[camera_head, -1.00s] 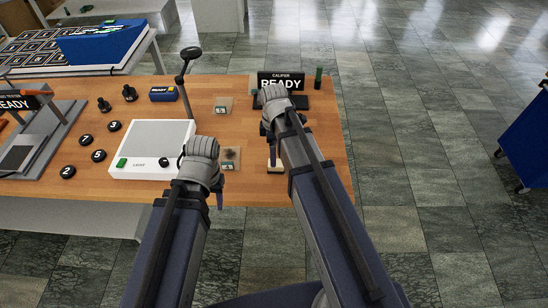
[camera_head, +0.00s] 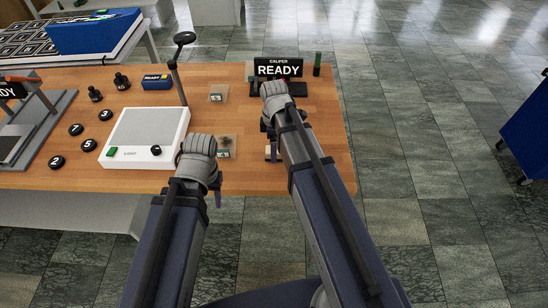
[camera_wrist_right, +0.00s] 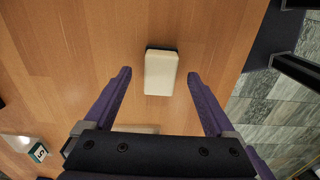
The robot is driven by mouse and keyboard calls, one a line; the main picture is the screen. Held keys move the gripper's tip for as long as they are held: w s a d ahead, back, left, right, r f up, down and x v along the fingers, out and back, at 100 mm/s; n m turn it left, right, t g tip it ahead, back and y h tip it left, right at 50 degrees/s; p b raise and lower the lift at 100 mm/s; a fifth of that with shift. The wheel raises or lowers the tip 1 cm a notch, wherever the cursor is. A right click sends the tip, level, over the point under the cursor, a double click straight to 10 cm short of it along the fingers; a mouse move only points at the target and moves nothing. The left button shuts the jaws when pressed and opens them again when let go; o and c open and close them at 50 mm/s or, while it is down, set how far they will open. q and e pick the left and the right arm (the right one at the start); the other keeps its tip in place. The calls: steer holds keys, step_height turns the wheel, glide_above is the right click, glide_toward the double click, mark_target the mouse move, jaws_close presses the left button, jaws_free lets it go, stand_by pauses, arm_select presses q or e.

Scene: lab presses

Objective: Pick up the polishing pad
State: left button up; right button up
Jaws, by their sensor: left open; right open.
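The polishing pad (camera_wrist_right: 160,73), a cream block with a dark edge along its far end, lies on the wooden table in the right wrist view. My right gripper (camera_wrist_right: 159,78) is open, and its two purple fingers stand on either side of the pad in that picture, with gaps on both sides. I cannot tell how far above the table the fingertips are. In the head view a small part of the pad (camera_head: 268,153) shows beside my right arm. My left gripper (camera_head: 217,196) is mostly hidden under its wrist near the table's front edge; I see nothing held in it.
A white device (camera_head: 145,135) with a green button stands left of my left arm.

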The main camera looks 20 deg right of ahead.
step_height(320, 180, down, 2)
steer(key=shift+f+b, duration=0.2)
steer(key=shift+b, duration=0.45)
steer(key=shift+r, duration=0.1)
jaws_close()
